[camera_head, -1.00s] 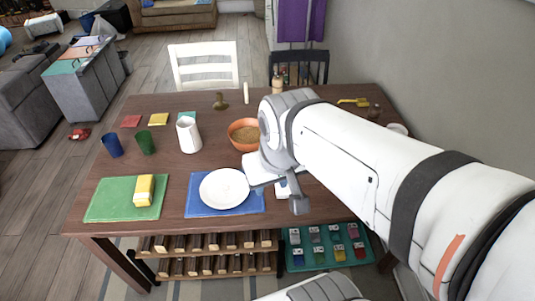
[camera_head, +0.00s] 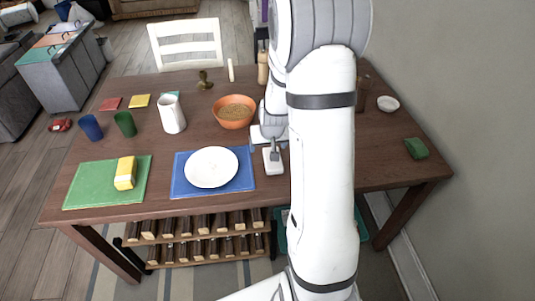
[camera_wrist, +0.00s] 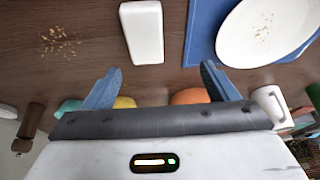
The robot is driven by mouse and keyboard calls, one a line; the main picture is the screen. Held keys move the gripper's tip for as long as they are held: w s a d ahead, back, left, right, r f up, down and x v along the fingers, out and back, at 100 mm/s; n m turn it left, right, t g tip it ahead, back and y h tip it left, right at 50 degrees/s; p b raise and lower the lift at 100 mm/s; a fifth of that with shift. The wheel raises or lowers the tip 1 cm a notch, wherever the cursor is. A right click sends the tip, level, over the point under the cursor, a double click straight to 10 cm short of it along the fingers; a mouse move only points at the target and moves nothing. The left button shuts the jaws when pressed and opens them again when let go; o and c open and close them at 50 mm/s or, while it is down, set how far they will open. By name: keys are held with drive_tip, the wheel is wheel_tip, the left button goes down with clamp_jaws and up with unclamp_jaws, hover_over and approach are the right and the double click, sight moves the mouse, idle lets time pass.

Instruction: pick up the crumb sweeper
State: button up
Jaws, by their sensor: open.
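The crumb sweeper seems to be the white, rounded, oblong block (camera_head: 273,162) on the table just right of the blue placemat. It also shows in the wrist view (camera_wrist: 142,32), lying flat on the wood at the top centre. My gripper (camera_head: 268,146) is low over the table at the block's far end. In the wrist view its two blue fingers (camera_wrist: 157,78) are spread and empty. The block lies ahead of the fingertips, lined up with the gap between them and not gripped. My arm hides part of the table to the right.
A white plate (camera_head: 211,167) lies on the blue placemat (camera_head: 185,189) left of the block. An orange bowl (camera_head: 235,112) and a white pitcher (camera_head: 172,114) stand behind. Crumbs (camera_wrist: 59,43) lie on the wood. A green block (camera_head: 416,148) is at the right.

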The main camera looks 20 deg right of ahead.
drive_tip(key=b+x, duration=0.1)
drive_tip(key=x, duration=0.3)
drive_tip(key=d+b+x, duration=0.1)
drive_tip(key=x, duration=0.2)
drive_tip(key=s+d+b+x, duration=0.1)
drive_tip(key=x, duration=0.3)
drive_tip(key=shift+d+f+b, duration=0.2)
drive_tip(key=shift+f+b, duration=0.2)
drive_tip(key=shift+w+f, duration=0.3)
drive_tip(key=shift+f, duration=0.05)
drive_tip(key=shift+f+b, duration=0.15)
drive_tip(key=shift+b, duration=0.15)
drive_tip(key=c, duration=1.1)
wheel_tip(320, 180, up, 10)
drive_tip(key=p, duration=0.5)
